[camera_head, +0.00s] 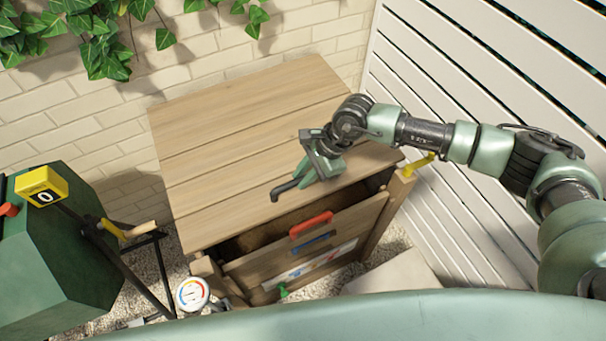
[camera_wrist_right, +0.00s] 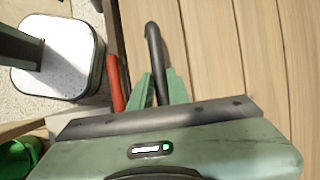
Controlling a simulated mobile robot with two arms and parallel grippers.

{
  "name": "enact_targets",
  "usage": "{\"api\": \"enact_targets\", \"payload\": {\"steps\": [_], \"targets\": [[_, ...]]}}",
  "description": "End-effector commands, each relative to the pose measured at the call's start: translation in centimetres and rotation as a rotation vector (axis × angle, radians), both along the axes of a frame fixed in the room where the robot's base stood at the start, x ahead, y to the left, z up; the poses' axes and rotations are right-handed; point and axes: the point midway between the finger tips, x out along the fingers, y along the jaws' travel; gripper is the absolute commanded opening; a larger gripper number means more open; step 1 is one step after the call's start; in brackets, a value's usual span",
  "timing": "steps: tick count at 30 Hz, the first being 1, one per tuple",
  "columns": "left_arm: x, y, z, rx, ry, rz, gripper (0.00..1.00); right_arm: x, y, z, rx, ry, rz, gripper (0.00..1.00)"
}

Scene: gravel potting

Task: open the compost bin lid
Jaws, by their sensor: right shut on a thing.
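The compost bin is a wooden box with a plank lid (camera_head: 240,120), set against the brick wall. A dark gap shows between the lid's front edge and the front panel (camera_head: 350,232), with brown contents partly visible inside. A black bar handle (camera_head: 285,189) sits at the lid's front edge and also shows in the right wrist view (camera_wrist_right: 152,45). My right gripper (camera_head: 310,178) is shut on this handle, its green fingers (camera_wrist_right: 160,92) on either side of the bar. My left gripper is not in view.
The front panel carries a red handle (camera_head: 311,224) and a blue one below it. A round gauge (camera_head: 193,293) stands at front left. A green tumbler (camera_head: 60,245) with a yellow counter (camera_head: 41,186) stands at left. A white slatted fence (camera_head: 460,100) borders the right side.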

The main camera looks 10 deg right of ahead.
Motion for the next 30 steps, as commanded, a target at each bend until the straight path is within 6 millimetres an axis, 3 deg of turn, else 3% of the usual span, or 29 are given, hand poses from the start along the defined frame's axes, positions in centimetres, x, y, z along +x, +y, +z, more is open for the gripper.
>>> {"api": "enact_targets", "payload": {"steps": [8,17,24,30], "targets": [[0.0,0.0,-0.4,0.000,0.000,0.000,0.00,0.7,0.4,1.9,-0.015,0.055,0.001,0.00],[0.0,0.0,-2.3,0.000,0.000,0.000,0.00,2.7,1.1,6.8,-0.073,0.235,0.002,0.00],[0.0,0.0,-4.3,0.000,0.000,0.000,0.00,5.2,1.9,10.6,-0.070,0.227,0.000,0.00],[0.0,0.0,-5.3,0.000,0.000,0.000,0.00,7.0,2.5,12.8,-0.069,0.225,-0.001,0.00]]}}
